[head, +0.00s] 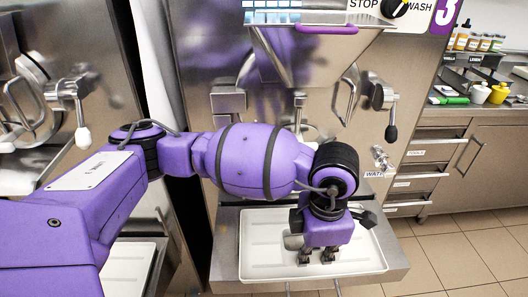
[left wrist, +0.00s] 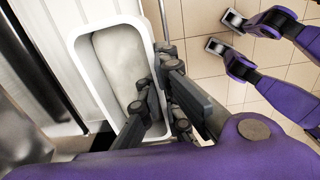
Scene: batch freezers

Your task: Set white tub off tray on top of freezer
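A white tub (left wrist: 76,70) with a rounded rim and pale grey-white inside shows in the left wrist view. In the head view the white tray (head: 262,232) lies on the steel shelf below the freezer front, and my left arm and gripper hide most of the area where the tub stands. My left gripper (head: 317,257) points down over the tray, its two fingertips apart. In the left wrist view its dark fingers (left wrist: 158,85) are at the tub's right-hand rim; contact with the wall cannot be told.
The freezer (head: 310,110) has a steel hopper, handles and a spout above the tray. A second freezer (head: 60,60) stands on the left. A counter (head: 490,115) with bottles and jars is at the right. Tiled floor (head: 460,250) lies clear in front of it.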

